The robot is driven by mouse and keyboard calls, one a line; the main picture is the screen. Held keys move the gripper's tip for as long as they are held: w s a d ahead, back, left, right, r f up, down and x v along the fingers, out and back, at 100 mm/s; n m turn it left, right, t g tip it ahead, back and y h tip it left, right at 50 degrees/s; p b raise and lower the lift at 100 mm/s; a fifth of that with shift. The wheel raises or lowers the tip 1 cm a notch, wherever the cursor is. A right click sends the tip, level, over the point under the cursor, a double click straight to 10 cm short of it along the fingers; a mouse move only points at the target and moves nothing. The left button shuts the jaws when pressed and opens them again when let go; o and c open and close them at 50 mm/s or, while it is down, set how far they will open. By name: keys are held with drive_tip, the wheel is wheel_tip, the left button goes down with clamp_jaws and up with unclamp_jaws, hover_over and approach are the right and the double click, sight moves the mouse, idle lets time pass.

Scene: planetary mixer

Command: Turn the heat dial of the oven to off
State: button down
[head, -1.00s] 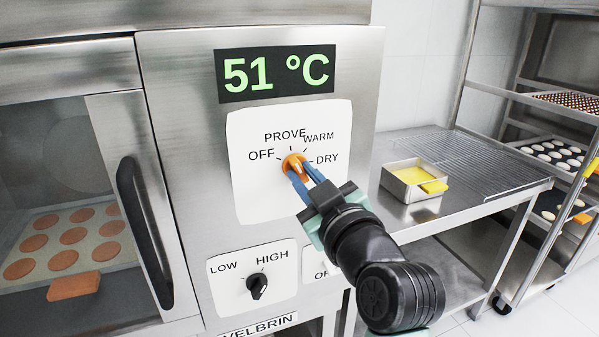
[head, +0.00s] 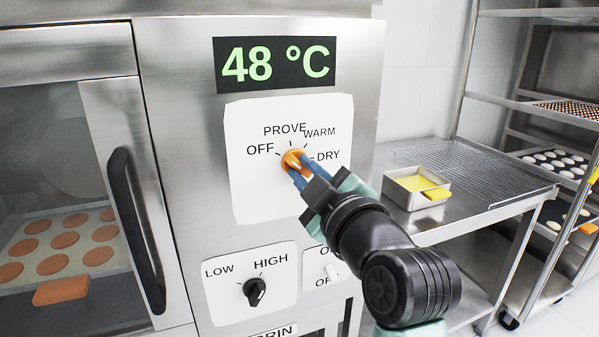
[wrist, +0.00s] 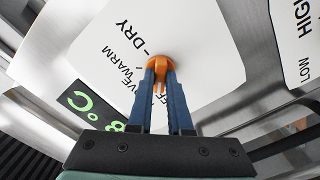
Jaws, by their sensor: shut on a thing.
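The orange heat dial (head: 292,158) sits on a white plate marked OFF, PROVE, WARM and DRY on the oven's steel front (head: 180,130). My gripper (head: 297,172) is shut on the dial, its blue fingers on either side of the knob. The dial also shows between the fingertips in the wrist view (wrist: 159,66). The fingers cover part of the dial, so I cannot tell exactly where it points. The display (head: 275,64) above reads 48 °C.
A black LOW/HIGH knob (head: 255,292) and a switch plate (head: 325,265) are below. The oven door handle (head: 138,230) is at left. A steel table (head: 470,185) with a small pan (head: 416,187) stands at right, before a tray rack (head: 545,120).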

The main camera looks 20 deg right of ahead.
drive_tip(key=shift+f, duration=0.1)
drive_tip(key=shift+n+b, duration=1.1)
drive_tip(key=c, duration=0.7)
unclamp_jaws()
drive_tip(key=shift+s, duration=0.1)
drive_tip(key=s, duration=0.6)
drive_tip(key=shift+s+d+b, duration=0.1)
drive_tip(key=shift+s+b, duration=0.2)
drive_tip(key=shift+s, duration=0.1)
